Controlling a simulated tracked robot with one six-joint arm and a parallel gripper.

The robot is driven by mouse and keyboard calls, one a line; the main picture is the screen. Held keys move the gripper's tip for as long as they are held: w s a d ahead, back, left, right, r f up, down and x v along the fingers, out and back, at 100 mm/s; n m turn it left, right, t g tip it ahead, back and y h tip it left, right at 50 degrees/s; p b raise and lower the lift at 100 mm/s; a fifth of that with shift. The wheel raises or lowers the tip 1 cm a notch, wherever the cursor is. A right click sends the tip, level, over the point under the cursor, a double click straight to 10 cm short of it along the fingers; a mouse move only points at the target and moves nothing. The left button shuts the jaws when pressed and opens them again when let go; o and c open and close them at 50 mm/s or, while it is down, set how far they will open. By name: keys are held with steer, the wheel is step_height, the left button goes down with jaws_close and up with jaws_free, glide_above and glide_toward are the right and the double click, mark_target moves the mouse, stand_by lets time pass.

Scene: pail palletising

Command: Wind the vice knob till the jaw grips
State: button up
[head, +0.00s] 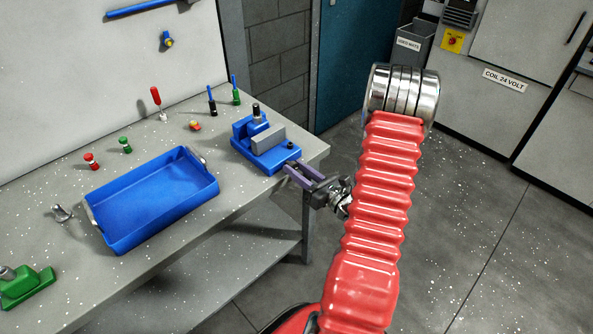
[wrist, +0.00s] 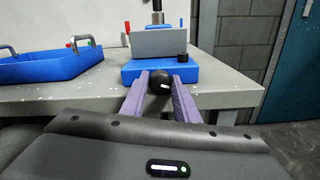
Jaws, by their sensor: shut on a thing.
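The blue vice (head: 264,158) stands near the right front corner of the bench, with a grey block (head: 267,139) on it and a dark-topped metal post behind the block. The vice also shows in the wrist view (wrist: 138,71), with the grey block (wrist: 160,44) above its base. A black round knob (wrist: 158,80) with a pale mark is at the vice's front. My gripper (wrist: 160,76) has its purple fingers on either side of the knob and is shut on it. In the head view, my gripper (head: 290,168) reaches the vice front, and the knob is hidden there.
A blue tray (head: 152,240) with metal handles lies on the grey bench (head: 240,208) left of the vice. Small red, green and black-handled items stand behind it. A green device (head: 28,286) is at the far left. Open floor lies right of the bench.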

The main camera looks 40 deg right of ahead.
steer(key=o, duration=1.1)
steer(key=shift+s+d+f, duration=0.1)
steer(key=shift+s, duration=3.35)
steer(key=shift+s+d, duration=0.1)
steer(key=shift+s, duration=3.35)
steer(key=shift+c, duration=0.2)
